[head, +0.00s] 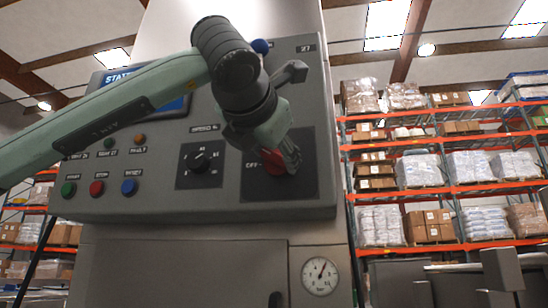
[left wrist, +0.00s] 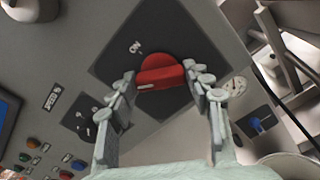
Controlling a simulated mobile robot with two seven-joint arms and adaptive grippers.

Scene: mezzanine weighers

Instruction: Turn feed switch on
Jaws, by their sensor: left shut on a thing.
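The red feed switch (head: 273,163) sits on a dark square plate (head: 306,186) at the right of the grey control panel. In the head view, "OFF" is printed left of it. The left wrist view shows its red knob (left wrist: 160,72), with "ON" at its upper left. My left gripper (head: 289,160) is shut on the knob, one fingertip at each end of its raised bar. In the left wrist view my gripper (left wrist: 159,80) partly covers the plate. I cannot tell exactly which label the bar points to. My right gripper is not in view.
A black rotary selector (head: 200,163) sits left of the switch. Green, red and blue push buttons (head: 97,188) are at the panel's lower left. A pressure gauge (head: 320,276) is below the panel. Loaded racks (head: 445,165) stand behind at the right.

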